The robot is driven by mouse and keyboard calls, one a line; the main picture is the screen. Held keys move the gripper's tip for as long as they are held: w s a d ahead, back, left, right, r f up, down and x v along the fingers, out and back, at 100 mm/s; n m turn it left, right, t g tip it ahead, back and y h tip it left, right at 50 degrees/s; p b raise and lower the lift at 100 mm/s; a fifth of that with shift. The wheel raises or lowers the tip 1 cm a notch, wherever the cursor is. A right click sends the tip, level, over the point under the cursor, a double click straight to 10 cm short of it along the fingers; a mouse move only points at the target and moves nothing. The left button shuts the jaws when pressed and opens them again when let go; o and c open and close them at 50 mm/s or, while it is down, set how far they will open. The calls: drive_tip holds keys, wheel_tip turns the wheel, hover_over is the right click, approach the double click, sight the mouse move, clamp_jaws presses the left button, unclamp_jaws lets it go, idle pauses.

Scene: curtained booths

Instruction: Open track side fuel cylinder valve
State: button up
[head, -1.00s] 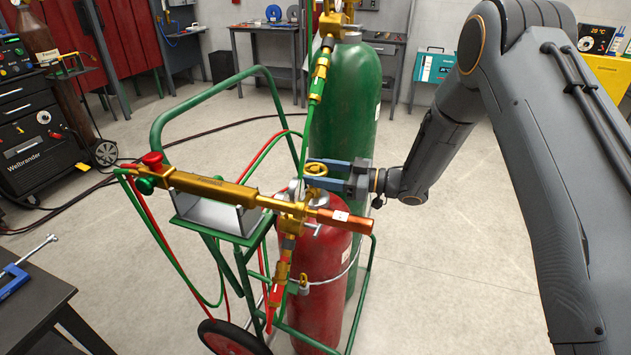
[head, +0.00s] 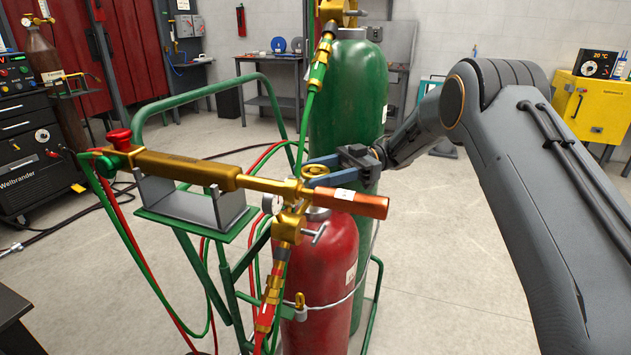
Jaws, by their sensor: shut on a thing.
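The red fuel cylinder (head: 325,255) stands upright on the green cart, in the lower middle of the head view. Its small gold valve handwheel (head: 316,170) sits on top, partly hidden by my fingers and the torch in front. My gripper (head: 314,174) reaches in from the right, with its blue fingers shut around the handwheel. A brass torch (head: 205,172) with a copper end lies across in front of the cylinder's valve and hides part of it.
A taller green cylinder (head: 347,100) stands close behind. The green cart (head: 190,95) carries a metal bracket and red and green hoses to the left. A yellow cabinet (head: 590,105) is at the right. Open floor lies right of the cart.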

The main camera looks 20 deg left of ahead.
drive_tip(key=shift+n+g+h, duration=0.4)
drive_tip(key=shift+h, duration=0.1)
drive_tip(key=o, duration=1.1)
drive_tip(key=shift+s+a+r, duration=0.1)
drive_tip(key=shift+s+a, duration=0.05)
